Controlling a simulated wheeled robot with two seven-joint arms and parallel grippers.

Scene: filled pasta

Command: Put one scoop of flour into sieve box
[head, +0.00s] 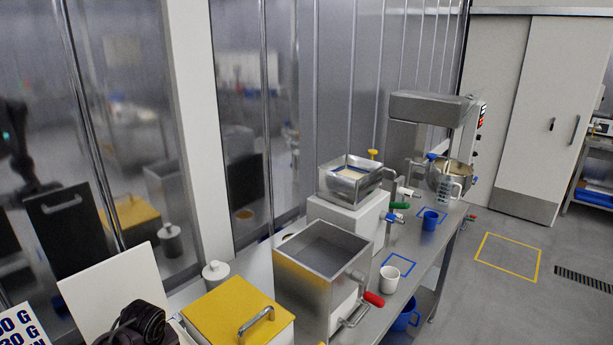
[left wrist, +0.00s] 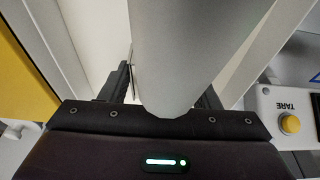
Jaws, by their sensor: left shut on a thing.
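My left gripper (head: 143,325) is at the bottom left of the head view, in front of a raised white panel. In the left wrist view my left gripper (left wrist: 163,95) is shut on a smooth grey rounded piece (left wrist: 178,45), which looks like the scoop. Its far end is out of view, so I cannot tell whether it holds flour. An open steel box (head: 322,250) with a red-handled crank stands right of the gripper; it looks like the sieve box and its inside appears empty. My right gripper is not in view.
A yellow-lidded bin (head: 235,308) stands between gripper and steel box. The white panel (head: 110,292) rises behind the gripper. A white mug (head: 389,279), a blue mug (head: 430,220) and a mixer (head: 432,110) stand along the bench. The left wrist view shows a TARE button (left wrist: 290,124).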

